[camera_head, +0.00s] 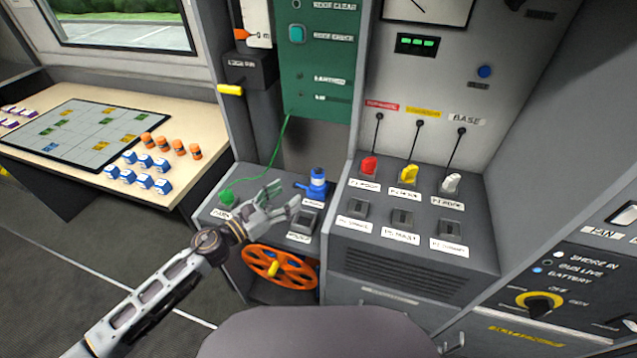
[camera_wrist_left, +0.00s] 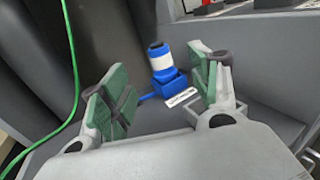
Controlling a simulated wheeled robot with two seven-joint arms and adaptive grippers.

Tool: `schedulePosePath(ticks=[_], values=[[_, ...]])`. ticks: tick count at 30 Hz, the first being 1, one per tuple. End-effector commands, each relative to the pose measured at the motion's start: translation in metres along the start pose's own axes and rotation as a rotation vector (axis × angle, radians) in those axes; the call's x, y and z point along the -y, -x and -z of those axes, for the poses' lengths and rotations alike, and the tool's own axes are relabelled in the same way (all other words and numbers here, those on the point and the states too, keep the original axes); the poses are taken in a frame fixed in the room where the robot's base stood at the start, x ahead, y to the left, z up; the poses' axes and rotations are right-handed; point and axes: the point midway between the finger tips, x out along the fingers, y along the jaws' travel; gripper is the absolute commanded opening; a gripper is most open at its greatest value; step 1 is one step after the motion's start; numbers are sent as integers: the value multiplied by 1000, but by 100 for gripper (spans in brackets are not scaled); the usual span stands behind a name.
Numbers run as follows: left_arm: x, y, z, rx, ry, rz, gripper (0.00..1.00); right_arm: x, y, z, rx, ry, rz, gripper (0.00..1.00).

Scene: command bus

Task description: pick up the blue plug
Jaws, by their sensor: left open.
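The blue plug (camera_head: 317,178) has a white band and a dark top end. It stands upright in a blue holder on the grey counter (camera_head: 230,213), below the green panel. The left wrist view shows the plug (camera_wrist_left: 160,60) beyond and between my finger pads, with the blue holder (camera_wrist_left: 170,83) under it. My left gripper (camera_head: 284,198) is open and empty, a little to the left of the plug and apart from it. The wrist view shows its green finger pads (camera_wrist_left: 158,90) spread wide. My right gripper is not in view.
A green plug (camera_head: 226,197) with a green cable stands left of my gripper. An empty-looking dark socket (camera_head: 304,222) lies in front of the blue plug. An orange wheel (camera_head: 280,267) is below. Red (camera_head: 369,167), yellow (camera_head: 408,175) and white (camera_head: 451,183) plugs stand on the right-hand console.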

Motion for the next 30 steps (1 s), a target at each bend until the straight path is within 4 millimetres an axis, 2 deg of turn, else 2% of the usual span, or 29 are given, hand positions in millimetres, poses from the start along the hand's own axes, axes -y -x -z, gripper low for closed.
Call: schedulePosePath(ticks=[14,30], values=[[-1,-28,-1,1,1,-1,62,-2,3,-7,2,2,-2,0],[-1,-72,-1,1,1,-1,62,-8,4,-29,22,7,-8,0]])
